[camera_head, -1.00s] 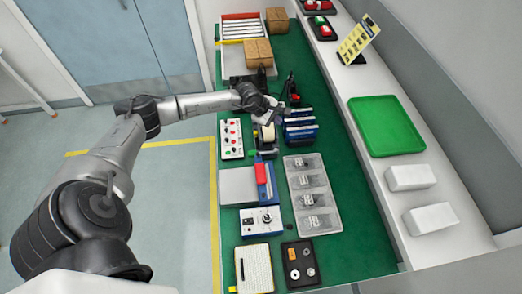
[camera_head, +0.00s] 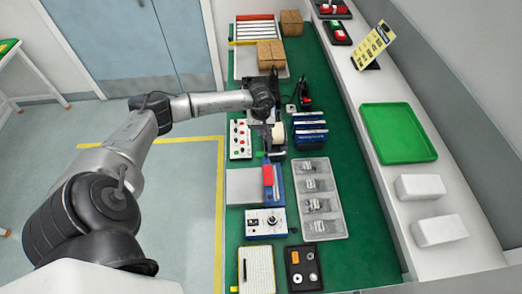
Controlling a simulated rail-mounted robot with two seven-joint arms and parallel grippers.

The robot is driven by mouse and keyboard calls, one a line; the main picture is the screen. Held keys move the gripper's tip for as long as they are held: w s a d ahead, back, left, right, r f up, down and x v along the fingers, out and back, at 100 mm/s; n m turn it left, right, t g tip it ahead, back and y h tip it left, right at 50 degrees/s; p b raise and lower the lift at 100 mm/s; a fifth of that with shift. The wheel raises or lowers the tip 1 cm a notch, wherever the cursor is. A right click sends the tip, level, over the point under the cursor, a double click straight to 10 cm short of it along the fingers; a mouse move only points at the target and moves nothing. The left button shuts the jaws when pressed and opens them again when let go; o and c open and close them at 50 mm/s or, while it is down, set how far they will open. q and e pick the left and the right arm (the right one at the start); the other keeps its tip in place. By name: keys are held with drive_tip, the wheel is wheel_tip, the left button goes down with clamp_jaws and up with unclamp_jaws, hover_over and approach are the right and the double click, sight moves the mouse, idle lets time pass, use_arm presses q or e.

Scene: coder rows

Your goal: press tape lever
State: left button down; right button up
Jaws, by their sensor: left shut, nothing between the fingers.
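The tape dispenser, with a pale tape roll (camera_head: 279,134), stands on the green bench mat. Its dark front part (camera_head: 276,154) shows just below the roll; I cannot pick out the lever clearly at this size. My left gripper (camera_head: 267,146) comes down from the dark wrist right beside the roll, on its left. It is shut and holds nothing. Its tips are close to the dispenser's front, but I cannot tell whether they touch it. The wrist hides part of the dispenser's back. My right gripper is out of view.
A white panel with knobs (camera_head: 240,139) is close on the left, blue bins (camera_head: 310,133) on the right. A blue device with a red block (camera_head: 268,176) and a clear compartment tray (camera_head: 334,222) stand nearer. Cardboard boxes (camera_head: 271,55) stand farther back.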

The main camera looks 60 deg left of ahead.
sight(261, 153)
use_arm(q)
drive_tip(key=shift+f, duration=0.1)
wheel_tip(261, 153, down, 12)
drive_tip(key=shift+f+p, duration=0.25)
drive_tip(key=shift+p, duration=0.15)
drive_tip(key=shift+f, duration=0.7)
